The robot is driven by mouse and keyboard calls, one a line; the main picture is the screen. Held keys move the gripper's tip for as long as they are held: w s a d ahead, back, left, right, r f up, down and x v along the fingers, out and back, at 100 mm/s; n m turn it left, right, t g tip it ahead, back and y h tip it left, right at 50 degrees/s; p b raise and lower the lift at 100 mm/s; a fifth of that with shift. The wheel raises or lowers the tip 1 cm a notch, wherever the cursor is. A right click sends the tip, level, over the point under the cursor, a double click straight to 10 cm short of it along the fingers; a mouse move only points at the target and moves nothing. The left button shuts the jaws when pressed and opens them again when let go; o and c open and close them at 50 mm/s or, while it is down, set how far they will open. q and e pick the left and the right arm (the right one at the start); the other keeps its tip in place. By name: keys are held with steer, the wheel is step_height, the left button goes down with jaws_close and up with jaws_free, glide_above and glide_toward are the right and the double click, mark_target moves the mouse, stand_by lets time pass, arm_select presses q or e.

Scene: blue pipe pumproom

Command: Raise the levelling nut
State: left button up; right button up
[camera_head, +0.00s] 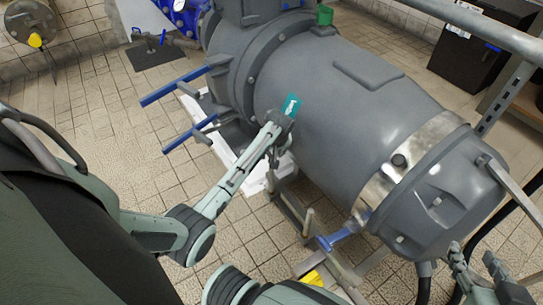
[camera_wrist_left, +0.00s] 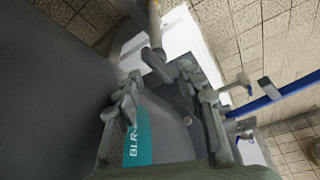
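I cannot pick out the levelling nut with certainty. In the left wrist view, a tan upright rod (camera_wrist_left: 155,25) meets grey parts just beyond my left gripper (camera_wrist_left: 163,78). The two fingers are apart, and I see nothing clamped between them. In the head view, my left gripper (camera_head: 281,138) is by the lower side of the big grey motor (camera_head: 335,95), near its teal label (camera_head: 291,106); its fingertips are partly hidden. My right gripper (camera_head: 474,257) is at the lower right, below the motor's end, with its fingers apart and empty.
The motor rests on a metal frame with short posts (camera_head: 307,222) and a blue bracket (camera_head: 345,234). Blue-tipped bars (camera_head: 172,88) stick out left of the motor. A handrail (camera_head: 490,30) crosses the upper right. Tiled floor (camera_head: 100,115) is clear at left.

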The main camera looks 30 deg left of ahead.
arm_select(q)
steer(key=shift+x, duration=0.95)
arm_select(e)
steer(key=shift+w+a+r+t+y, duration=0.3)
steer(key=shift+a+r+t, duration=0.2)
steer(key=shift+r, duration=0.2)
steer(key=shift+w+a+r+t+y, duration=0.2)
steer(key=shift+w+a+r+t, duration=0.2)
steer(key=shift+a+r, duration=0.25)
